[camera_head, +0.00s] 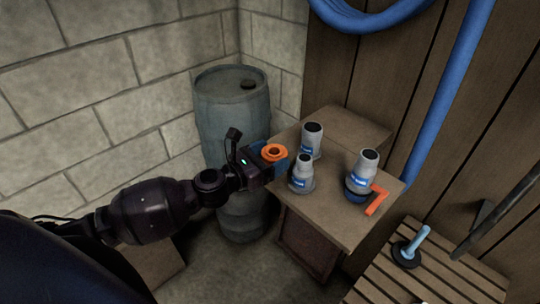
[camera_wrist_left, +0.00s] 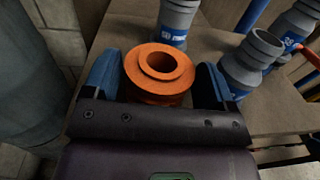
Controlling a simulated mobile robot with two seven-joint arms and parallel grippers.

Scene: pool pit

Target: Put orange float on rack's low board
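The orange float (camera_head: 273,152) is a ring-shaped piece with a hole in its top. It sits between the blue fingers of my left gripper (camera_head: 268,155), near the table's left corner. In the left wrist view the float (camera_wrist_left: 160,75) fills the space between the fingers, one against each side. I cannot tell whether its underside touches the table. A slatted wooden surface (camera_head: 385,282) stands at the bottom right; I cannot tell whether it is the rack's low board. My right gripper is not in view.
Several grey fittings with blue labels, one of them (camera_head: 303,172) close to the float, stand on the brown table (camera_head: 335,222). One has an orange handle (camera_head: 376,201). A blue-handled tool (camera_head: 411,248) lies on the slats. A barrel (camera_head: 232,110) stands behind my left arm.

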